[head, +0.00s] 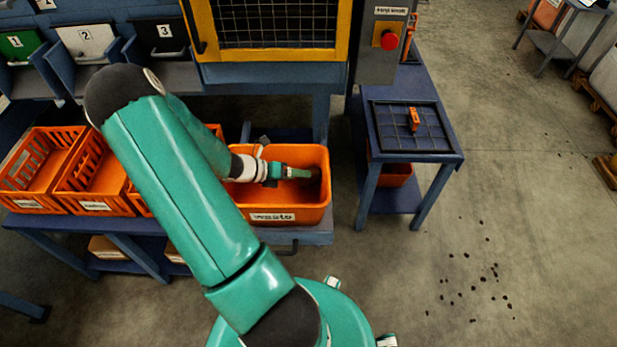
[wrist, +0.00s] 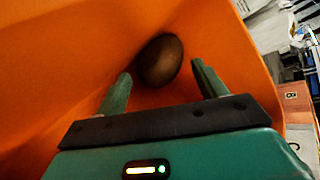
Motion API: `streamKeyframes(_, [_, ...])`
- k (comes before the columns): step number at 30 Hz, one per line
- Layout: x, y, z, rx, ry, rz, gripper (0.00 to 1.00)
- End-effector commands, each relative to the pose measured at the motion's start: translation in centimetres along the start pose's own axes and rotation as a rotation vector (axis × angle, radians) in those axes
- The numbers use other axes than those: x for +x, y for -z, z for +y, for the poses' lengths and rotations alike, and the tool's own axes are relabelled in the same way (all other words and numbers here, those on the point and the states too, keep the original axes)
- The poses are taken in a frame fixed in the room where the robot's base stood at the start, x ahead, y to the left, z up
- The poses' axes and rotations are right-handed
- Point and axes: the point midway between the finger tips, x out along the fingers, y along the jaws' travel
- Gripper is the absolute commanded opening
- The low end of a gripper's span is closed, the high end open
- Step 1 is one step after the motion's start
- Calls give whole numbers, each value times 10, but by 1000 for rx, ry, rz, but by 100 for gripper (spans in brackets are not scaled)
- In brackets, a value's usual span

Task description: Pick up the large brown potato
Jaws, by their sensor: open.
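The large brown potato (wrist: 160,60) lies in the corner of an orange bin, against its walls, in the wrist view. The bin (head: 300,210) has a label that seems to read "waste" in the head view. My gripper (wrist: 161,70) is open, its two green fingers spread to the left and right of the near side of the potato. The potato appears just beyond the fingertips, and I see no contact. In the head view my gripper (head: 305,173) reaches sideways into the bin. The potato is not clearly visible there.
Orange slatted crates (head: 95,185) stand left of the bin on the blue bench. Numbered chutes (head: 85,40) and a yellow-framed mesh guard (head: 275,25) are behind. A blue side table (head: 440,150) stands right. Dark bits (head: 475,290) lie scattered on open floor.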

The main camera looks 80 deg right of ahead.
Motion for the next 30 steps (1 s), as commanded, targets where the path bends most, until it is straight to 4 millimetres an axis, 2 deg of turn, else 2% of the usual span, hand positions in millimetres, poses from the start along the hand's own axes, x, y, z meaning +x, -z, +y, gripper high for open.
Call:
streamKeyframes(3, [21,1,0,0,3,2,71])
streamKeyframes(6, [31,0,1,1,1,1,71])
streamKeyframes(13, [34,0,2,1,0,2,71])
streamKeyframes(18, [33,0,3,1,-1,2,37])
streamKeyframes(30, [29,-3,0,3,-4,1,37])
